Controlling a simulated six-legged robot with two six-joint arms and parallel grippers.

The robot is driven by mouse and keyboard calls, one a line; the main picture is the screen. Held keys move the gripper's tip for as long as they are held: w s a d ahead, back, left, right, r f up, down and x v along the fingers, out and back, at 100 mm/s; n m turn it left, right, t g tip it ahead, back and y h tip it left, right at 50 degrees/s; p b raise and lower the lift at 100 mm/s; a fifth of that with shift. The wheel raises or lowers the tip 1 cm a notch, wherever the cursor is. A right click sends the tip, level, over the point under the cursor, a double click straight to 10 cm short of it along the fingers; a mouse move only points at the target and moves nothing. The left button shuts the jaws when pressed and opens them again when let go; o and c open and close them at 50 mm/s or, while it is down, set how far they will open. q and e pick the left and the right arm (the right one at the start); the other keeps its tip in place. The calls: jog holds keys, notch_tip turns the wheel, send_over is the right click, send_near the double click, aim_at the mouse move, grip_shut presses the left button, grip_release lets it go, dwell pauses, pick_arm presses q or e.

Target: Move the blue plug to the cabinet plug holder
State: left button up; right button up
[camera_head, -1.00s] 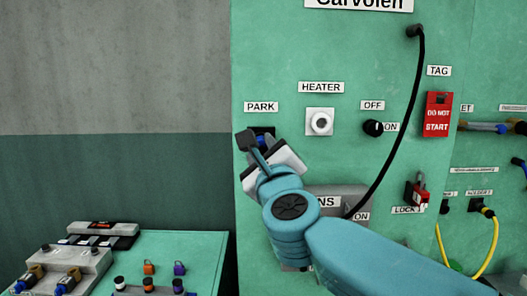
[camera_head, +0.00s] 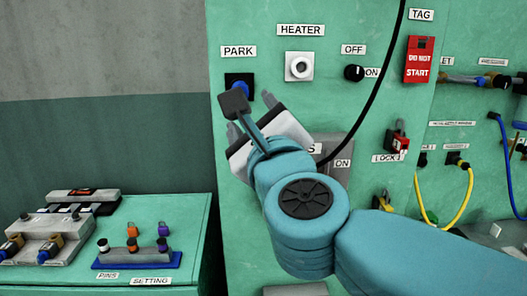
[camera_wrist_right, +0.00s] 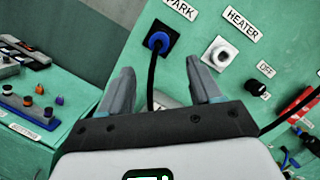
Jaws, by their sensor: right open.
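The blue plug (camera_wrist_right: 158,42) sits in the black square holder (camera_wrist_right: 168,33) under the PARK label on the green cabinet, with a black cable hanging down from it. In the head view the plug (camera_head: 240,88) shows just above my right gripper, and the holder (camera_head: 232,78) is partly covered. My right gripper (camera_wrist_right: 163,80) is open and empty, apart from the plug and a little below it, with the cable between its fingers in the wrist view. In the head view my right gripper (camera_head: 252,112) hides the cable's start. My left gripper is in neither view.
The HEATER button (camera_head: 299,66), the OFF/ON knob (camera_head: 354,73), a red tag (camera_head: 419,58) and a red lock (camera_head: 399,143) are on the cabinet to the right. A lower green bench (camera_head: 185,205) with a pin rack (camera_head: 137,257) stands at left.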

jog(key=b+v, duration=0.1)
jog(key=v, duration=0.5)
jog(key=shift+f, duration=0.15)
